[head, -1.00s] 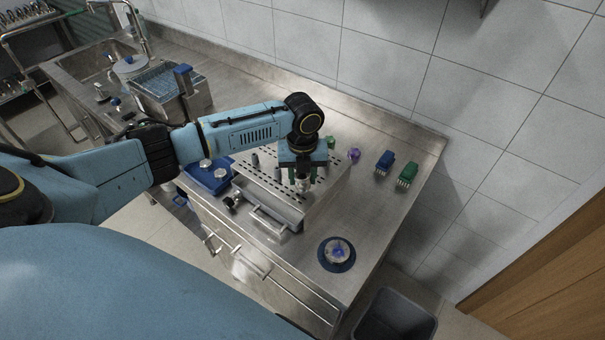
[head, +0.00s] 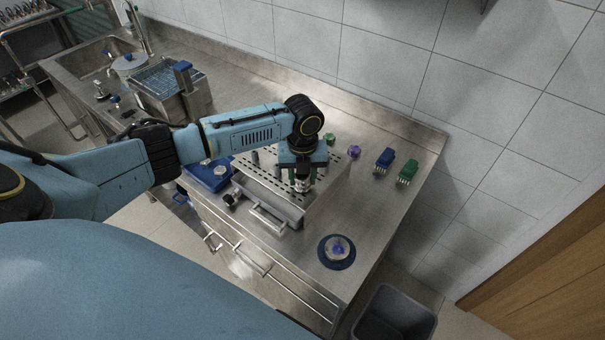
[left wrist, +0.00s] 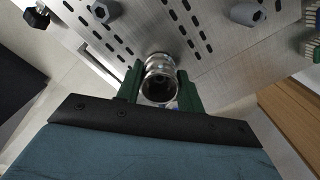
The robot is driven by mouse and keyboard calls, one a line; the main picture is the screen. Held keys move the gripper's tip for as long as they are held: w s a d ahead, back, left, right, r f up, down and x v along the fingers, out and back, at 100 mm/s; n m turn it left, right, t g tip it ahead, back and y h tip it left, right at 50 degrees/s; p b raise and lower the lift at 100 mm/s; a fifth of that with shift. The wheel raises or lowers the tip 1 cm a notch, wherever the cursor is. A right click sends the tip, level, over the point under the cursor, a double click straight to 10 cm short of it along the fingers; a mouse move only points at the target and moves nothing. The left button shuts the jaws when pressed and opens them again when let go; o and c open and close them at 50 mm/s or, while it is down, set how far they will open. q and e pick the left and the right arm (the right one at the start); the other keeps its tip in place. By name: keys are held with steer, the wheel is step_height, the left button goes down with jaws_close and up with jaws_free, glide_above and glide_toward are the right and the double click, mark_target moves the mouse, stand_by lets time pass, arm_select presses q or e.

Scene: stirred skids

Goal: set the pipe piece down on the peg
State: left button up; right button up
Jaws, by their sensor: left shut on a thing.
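My left gripper (head: 301,184) has green fingers, shut on a shiny ribbed metal pipe piece (left wrist: 160,80). In the left wrist view the gripper (left wrist: 160,88) holds the piece with its round open end facing the camera. The piece is over or beside the front edge of a slotted metal stand (head: 262,170). Grey pegs stand on the slotted top: one peg (left wrist: 105,11) at upper left and another peg (left wrist: 248,14) at upper right in the wrist view. Both are apart from the piece. Whether anything sits under the piece is hidden. My right gripper is not in view.
A blue tray (head: 202,181) lies left of the stand, with a dark fitting (head: 231,198) in front. A blue disc-based item (head: 337,252) is near the counter's front.

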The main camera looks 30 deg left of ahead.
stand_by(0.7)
arm_select(q)
steer(key=o, duration=1.1)
steer(key=shift+o, duration=0.4)
steer(key=o, duration=0.4)
steer(key=shift+o, duration=0.2)
steer(key=shift+p, duration=0.35)
